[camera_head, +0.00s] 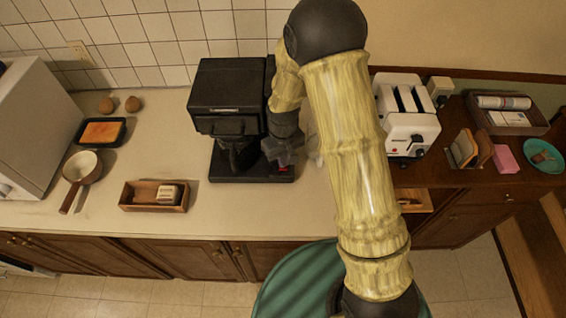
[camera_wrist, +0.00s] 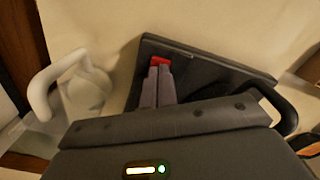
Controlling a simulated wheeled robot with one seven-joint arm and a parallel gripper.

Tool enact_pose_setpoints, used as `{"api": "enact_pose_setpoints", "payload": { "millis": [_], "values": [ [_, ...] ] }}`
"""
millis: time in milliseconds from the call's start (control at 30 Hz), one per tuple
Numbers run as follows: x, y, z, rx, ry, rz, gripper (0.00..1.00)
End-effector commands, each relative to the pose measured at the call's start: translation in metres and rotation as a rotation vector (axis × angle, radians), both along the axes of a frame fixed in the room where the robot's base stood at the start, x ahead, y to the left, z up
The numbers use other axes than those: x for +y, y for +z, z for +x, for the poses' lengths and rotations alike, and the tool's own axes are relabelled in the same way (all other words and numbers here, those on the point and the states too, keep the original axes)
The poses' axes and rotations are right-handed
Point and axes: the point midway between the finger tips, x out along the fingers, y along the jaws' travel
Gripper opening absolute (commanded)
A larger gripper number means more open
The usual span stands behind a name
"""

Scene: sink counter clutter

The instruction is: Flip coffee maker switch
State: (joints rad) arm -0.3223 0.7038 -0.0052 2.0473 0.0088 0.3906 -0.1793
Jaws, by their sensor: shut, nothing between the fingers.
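The black coffee maker (camera_head: 228,92) stands on the counter against the tiled wall, with a dark carafe (camera_head: 240,153) in it. Its red switch (camera_head: 283,169) is at the right front of the base. In the wrist view the red switch (camera_wrist: 160,61) shows just past the fingertips on the dark base (camera_wrist: 205,66). My gripper (camera_head: 272,152) is over the right side of the base, close to the switch. In the wrist view my gripper (camera_wrist: 158,72) is shut and empty, its tips at or nearly at the switch. I cannot tell whether they touch, or the switch's position.
A pale mug (camera_wrist: 82,90) with a handle stands beside the base, mostly behind my arm in the head view. A white toaster (camera_head: 405,115) stands to the right. A wooden tray (camera_head: 135,195) and a pan (camera_head: 82,165) lie to the left.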

Motion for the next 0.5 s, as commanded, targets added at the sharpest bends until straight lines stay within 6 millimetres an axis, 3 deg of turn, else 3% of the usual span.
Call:
{"api": "enact_pose_setpoints", "payload": {
  "millis": [500],
  "values": [
    [0.0,-0.0069,0.0,0.0,0.0,0.0,0.0]
  ]
}}
